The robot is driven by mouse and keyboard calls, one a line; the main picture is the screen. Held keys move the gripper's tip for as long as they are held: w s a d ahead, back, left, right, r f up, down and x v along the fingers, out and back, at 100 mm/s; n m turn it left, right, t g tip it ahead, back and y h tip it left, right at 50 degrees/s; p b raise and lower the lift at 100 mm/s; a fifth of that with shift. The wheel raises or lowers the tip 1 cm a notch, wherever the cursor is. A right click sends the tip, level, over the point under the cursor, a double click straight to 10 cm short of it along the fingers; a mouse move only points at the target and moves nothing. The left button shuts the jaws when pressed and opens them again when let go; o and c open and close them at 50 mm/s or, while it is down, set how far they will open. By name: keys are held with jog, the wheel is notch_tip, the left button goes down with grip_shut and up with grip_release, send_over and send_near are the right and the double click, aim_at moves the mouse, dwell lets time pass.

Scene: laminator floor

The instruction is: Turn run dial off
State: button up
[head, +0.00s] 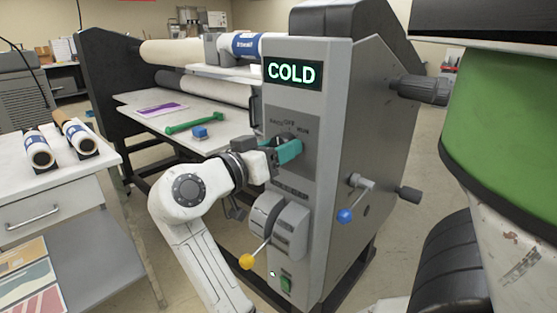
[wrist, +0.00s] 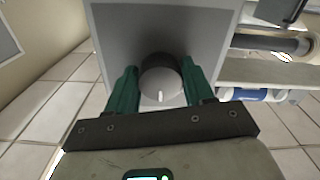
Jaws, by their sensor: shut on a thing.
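The run dial (wrist: 161,80) is a round dark knob with a grey face on the grey control panel (wrist: 112,40). A white mark on its face points toward the bottom of the wrist view. My gripper (wrist: 161,88) has its two green fingers on either side of the dial and is shut on it. In the head view my gripper (head: 284,148) is at the laminator's front panel, just below small printed labels too small to read with certainty. The dial is mostly hidden there by the fingers.
A lit display (head: 292,73) reads COLD above the dial. Below are a yellow-knobbed lever (head: 247,261) and a green switch (head: 286,284). A blue-knobbed crank (head: 346,215) sticks out on the side. The feed table (head: 150,98) lies left, and a green drum (head: 500,120) is close at right.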

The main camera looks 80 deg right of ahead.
dwell(0.3)
jog(key=shift+f, duration=0.1)
jog(key=o, duration=1)
jog(key=shift+w+a, duration=0.1)
jog(key=b+v, duration=0.1)
jog(key=v, duration=0.9)
jog(key=shift+a, duration=0.3)
jog(key=shift+w, duration=0.15)
